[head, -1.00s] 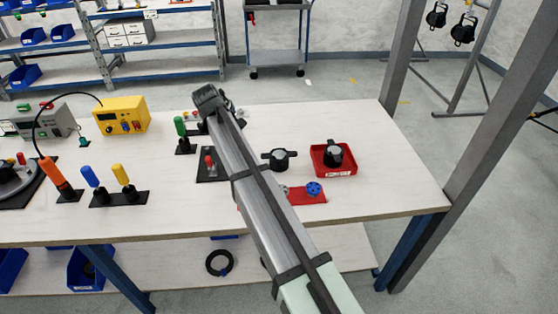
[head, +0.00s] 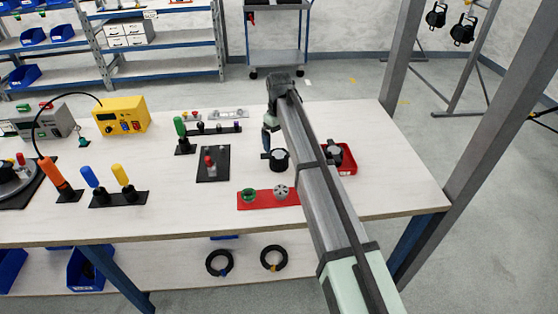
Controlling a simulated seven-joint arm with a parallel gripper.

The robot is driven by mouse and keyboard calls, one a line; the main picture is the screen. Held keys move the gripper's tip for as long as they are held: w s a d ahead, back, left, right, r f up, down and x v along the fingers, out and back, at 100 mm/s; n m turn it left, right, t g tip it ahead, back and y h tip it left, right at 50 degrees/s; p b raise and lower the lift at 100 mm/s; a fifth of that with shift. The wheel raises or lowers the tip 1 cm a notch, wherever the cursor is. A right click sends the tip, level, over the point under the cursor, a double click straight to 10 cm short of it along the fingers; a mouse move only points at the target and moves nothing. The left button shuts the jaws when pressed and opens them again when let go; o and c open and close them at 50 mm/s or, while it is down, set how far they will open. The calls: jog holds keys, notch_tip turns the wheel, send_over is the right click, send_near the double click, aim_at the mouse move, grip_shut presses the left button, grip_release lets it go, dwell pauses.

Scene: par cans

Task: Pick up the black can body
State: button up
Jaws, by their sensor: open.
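A black can body (head: 278,160) with small side knobs stands on the table, right of the dark plate and behind the red mat. A second black can body (head: 336,153) is in the red tray (head: 352,169), and my arm covers part of it. My gripper (head: 267,143) hangs from the arm's far end, just behind and slightly left of the first can in the picture. It is open, with nothing seen between its fingers. The fingertips are small, and I cannot tell their exact height or gap to the can.
A red mat (head: 263,204) holds a green ring and a grey disc; my arm hides its right end. A dark plate (head: 213,163) with a red-topped part lies left of the can. Coloured-handled tools and a yellow instrument (head: 122,117) stand further left. The table's right end is clear.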

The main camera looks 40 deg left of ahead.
aim_at(279, 154)
notch_tip(279, 154, down, 10)
dwell(0.6)
jog(key=shift+c, duration=0.3)
jog(key=c, duration=1.3)
jog(key=shift+r, duration=0.2)
